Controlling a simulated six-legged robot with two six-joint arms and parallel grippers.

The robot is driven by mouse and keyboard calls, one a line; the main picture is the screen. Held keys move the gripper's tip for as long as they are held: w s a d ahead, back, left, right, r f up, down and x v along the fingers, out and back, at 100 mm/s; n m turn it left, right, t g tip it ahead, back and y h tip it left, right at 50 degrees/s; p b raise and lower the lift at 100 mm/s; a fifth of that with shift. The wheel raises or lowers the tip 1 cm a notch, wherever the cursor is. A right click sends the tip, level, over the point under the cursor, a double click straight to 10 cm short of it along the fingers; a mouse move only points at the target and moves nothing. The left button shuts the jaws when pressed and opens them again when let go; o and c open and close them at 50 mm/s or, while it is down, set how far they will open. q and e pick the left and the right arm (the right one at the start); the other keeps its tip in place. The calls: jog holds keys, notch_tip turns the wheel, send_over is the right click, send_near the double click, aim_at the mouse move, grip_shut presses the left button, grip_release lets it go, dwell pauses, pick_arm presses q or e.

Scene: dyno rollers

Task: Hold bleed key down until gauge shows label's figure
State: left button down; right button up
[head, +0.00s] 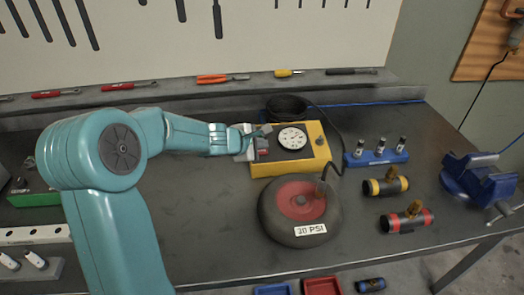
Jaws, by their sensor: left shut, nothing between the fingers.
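The gauge needle is too small to read. My left gripper (262,136) is shut and empty, at the left side of the box beside the gauge. A small red part (262,147), perhaps the bleed key, shows right at the fingers; I cannot tell whether they touch or press it. A black tyre with a red hub (300,201) lies in front, with a white label (310,230) reading "PSI" after a two-digit figure, perhaps 30. My right gripper is out of view.
A black hose (338,140) runs from behind the box to the tyre. To the right are a blue rack (376,158), yellow-banded (386,187) and red-banded (406,220) cylinders and a blue vise (482,180). Bench left of the tyre is clear.

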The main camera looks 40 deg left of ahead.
pick_arm(q)
jog(key=shift+f, duration=0.1)
dwell(0.3)
jog(key=shift+w+a+f+b, duration=0.1)
jog(key=shift+f+b, duration=0.25)
jog(key=shift+b, duration=0.1)
jog(key=shift+f+b, duration=0.35)
jog(key=shift+b, duration=0.05)
dwell(0.4)
dwell(2.9)
jog(key=shift+r+p, duration=0.6)
jog(key=shift+r, duration=0.2)
jog(key=r+p, duration=0.2)
jog(key=r, duration=0.1)
jog(key=s+d+r+p, duration=0.1)
jog(key=r, duration=0.1)
jog(key=shift+p, duration=0.4)
dwell(1.9)
